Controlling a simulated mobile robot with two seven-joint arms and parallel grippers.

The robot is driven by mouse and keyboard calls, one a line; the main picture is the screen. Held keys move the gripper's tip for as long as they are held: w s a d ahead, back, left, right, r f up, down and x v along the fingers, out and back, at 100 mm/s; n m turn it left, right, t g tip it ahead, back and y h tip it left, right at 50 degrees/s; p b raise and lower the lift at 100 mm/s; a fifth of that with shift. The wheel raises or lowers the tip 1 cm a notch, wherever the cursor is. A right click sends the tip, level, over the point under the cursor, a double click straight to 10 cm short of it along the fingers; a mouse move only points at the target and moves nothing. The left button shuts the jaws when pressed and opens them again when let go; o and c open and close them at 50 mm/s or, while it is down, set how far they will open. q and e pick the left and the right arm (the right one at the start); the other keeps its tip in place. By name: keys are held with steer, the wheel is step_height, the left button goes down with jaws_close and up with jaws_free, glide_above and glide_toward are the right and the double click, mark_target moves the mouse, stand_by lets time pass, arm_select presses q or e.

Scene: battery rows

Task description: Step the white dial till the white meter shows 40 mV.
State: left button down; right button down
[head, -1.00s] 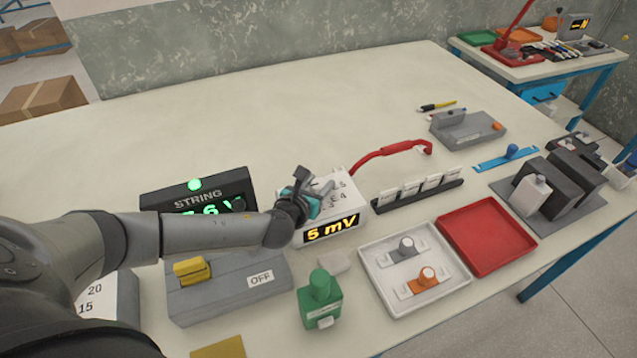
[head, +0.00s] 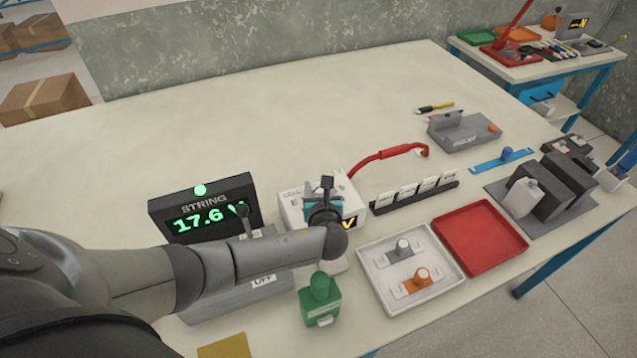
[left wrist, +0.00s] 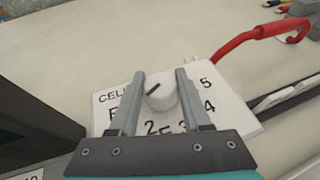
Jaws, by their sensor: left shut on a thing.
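The white meter (head: 291,207) stands near the middle of the table in the head view. My left arm and gripper cover most of its yellow display, with only the end of a "V" showing, so the reading cannot be told. The white dial (left wrist: 160,97) sits on the meter's numbered top face, its dark pointer line slanting to the upper right in the left wrist view. My left gripper (head: 324,188) is over the meter. In the left wrist view its two fingers (left wrist: 160,99) are shut on the dial from both sides. My right gripper is not in view.
The black STRING display (head: 158,213), reading 17.6, stands left of the meter. A red cable (head: 385,154) arches behind it. A green block (head: 319,300), a white tray (head: 378,276) and a red tray (head: 480,238) lie in front and right. The table's back is clear.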

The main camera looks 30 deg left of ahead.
arm_select(q)
steer(key=shift+n+g+y, duration=1.1)
steer(key=shift+n+y, duration=0.2)
steer(key=shift+n, duration=0.2)
steer(key=shift+c, duration=1.8)
jaws_free()
steer(key=p+v, duration=0.3)
steer(key=v, duration=1.2)
steer(key=shift+d, duration=0.25)
steer(key=shift+w, duration=0.1)
